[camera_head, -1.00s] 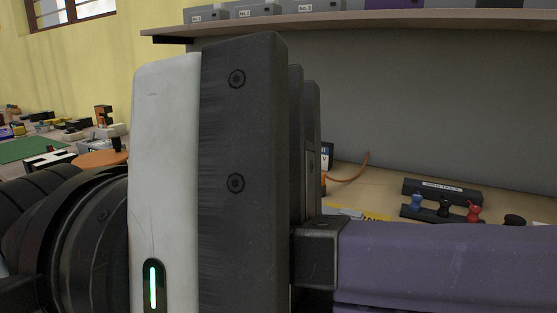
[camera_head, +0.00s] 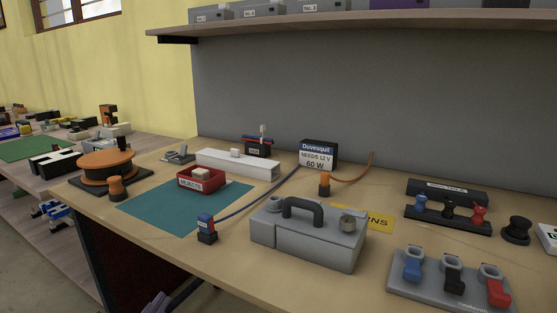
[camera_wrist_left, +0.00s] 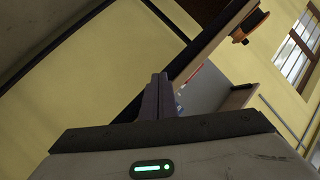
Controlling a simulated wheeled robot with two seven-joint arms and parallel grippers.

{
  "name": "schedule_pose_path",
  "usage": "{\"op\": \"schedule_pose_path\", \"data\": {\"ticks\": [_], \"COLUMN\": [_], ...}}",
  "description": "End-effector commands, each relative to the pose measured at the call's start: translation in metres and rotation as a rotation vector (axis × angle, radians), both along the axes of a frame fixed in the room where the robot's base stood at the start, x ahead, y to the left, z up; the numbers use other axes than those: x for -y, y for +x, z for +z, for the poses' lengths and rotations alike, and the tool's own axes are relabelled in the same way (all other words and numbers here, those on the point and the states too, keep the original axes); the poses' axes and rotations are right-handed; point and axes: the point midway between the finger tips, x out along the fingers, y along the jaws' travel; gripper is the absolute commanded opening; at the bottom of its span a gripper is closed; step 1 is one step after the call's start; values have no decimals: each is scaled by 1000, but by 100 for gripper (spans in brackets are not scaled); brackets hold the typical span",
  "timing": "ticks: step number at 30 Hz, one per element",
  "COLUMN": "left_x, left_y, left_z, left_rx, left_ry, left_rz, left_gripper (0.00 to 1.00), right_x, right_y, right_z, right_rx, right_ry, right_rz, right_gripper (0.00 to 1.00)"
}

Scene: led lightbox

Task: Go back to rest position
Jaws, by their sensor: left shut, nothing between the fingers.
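My left gripper's purple fingers (camera_head: 158,303) show only at the bottom edge of the head view, low in front of the bench. In the left wrist view my left gripper (camera_wrist_left: 158,85) is shut and empty, its fingers together, with the yellow wall and a bench edge beyond. It touches nothing that I can see. My right gripper is not in view.
The wooden workbench (camera_head: 225,262) holds a grey box with a handle (camera_head: 305,238), a red tray (camera_head: 201,180) on a green mat (camera_head: 145,212), a labelled Duvesquit box (camera_head: 318,154) and a connector block (camera_head: 440,285). A shelf (camera_head: 350,27) overhangs the back.

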Motion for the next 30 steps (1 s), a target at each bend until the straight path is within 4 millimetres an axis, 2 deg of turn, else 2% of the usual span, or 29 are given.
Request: {"op": "schedule_pose_path", "data": {"ticks": [1,3,6,9,12,19,21,24,30], "left_x": [-6,-11,-16,-18,-19,-19,-12,-2,19], "left_y": [-18,-45,-84,-119,-152,-226,-218,-207,-188], "left_z": [-38,-81,-128,-160,-184,-222,-242,-261,-299], "left_rx": [-122,-273,-455,-596,-716,-960,-924,-871,-754], "left_ry": [-62,-138,-225,-288,-336,-421,-441,-472,-546], "left_rz": [31,75,137,191,239,346,322,285,210], "left_gripper": [0,0,0,0,0,0,0,0,0], "right_x": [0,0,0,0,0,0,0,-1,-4], "right_y": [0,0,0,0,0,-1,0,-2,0], "right_z": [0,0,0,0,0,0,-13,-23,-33], "right_rx": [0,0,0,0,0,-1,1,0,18], "right_ry": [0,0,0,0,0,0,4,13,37], "right_rz": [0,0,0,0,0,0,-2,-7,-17], "right_gripper": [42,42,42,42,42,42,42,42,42]}}
